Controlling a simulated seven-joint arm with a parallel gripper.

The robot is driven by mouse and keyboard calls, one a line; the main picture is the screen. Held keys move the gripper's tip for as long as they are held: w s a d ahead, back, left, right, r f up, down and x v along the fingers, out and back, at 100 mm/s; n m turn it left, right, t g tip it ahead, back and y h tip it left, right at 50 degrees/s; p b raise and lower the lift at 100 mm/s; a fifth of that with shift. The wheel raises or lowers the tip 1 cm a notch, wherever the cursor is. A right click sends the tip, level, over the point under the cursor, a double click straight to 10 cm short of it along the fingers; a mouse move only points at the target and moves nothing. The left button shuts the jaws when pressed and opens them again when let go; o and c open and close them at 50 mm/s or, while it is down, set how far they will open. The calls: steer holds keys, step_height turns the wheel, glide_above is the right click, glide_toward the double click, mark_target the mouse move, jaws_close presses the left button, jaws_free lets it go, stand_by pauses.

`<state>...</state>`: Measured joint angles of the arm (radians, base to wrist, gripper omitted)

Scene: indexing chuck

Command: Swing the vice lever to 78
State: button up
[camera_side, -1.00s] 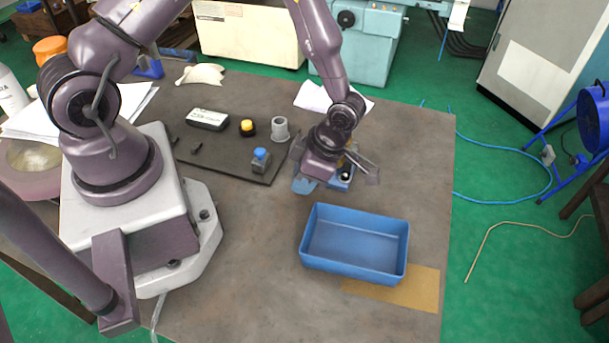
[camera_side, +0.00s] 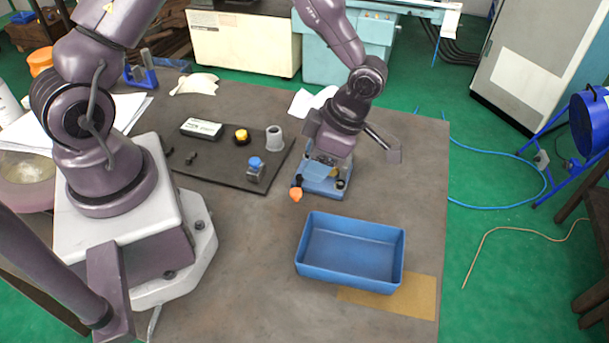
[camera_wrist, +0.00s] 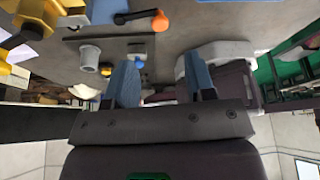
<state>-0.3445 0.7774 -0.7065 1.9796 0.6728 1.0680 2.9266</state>
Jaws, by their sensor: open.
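The vice (camera_side: 322,188) is a small blue fixture on the bench, behind the blue bin. Its short black lever with an orange knob (camera_side: 296,194) points toward the front left in the side view. In the wrist view the orange knob (camera_wrist: 160,22) and black lever show at the top, in front of the fingers. My gripper (camera_side: 324,157) is above the vice and partly hides it. In the wrist view its two blue fingers (camera_wrist: 161,75) are apart with nothing held between them. No scale number is readable.
A blue bin (camera_side: 302,257) stands close in front of the vice. A dark board (camera_side: 215,172) to the left carries a grey cup (camera_side: 274,138), a yellow-topped part (camera_side: 241,136) and a blue-capped block (camera_side: 255,168). Bare bench lies left of the bin.

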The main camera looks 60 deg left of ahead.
steer(key=v, duration=0.4)
steer(key=shift+w+d+r, duration=0.1)
steer(key=shift+w+r, duration=0.05)
steer(key=shift+r, duration=0.25)
steer(key=s+a+r+m+t, duration=0.2)
steer(key=r+m, duration=0.4)
steer(key=m, duration=0.3)
steer(key=s+a+r+m+t+h, duration=0.1)
steer(key=s+r+m+t, duration=0.3)
steer(key=m, duration=0.6)
steer(key=s+a+r+m+t+h, duration=0.1)
steer(key=s+a+r+m+t, duration=0.2)
steer(key=s+r+m, duration=0.4)
step_height(320, 180, up, 2)
steer(key=m, duration=0.3)
steer(key=shift+r, duration=0.25)
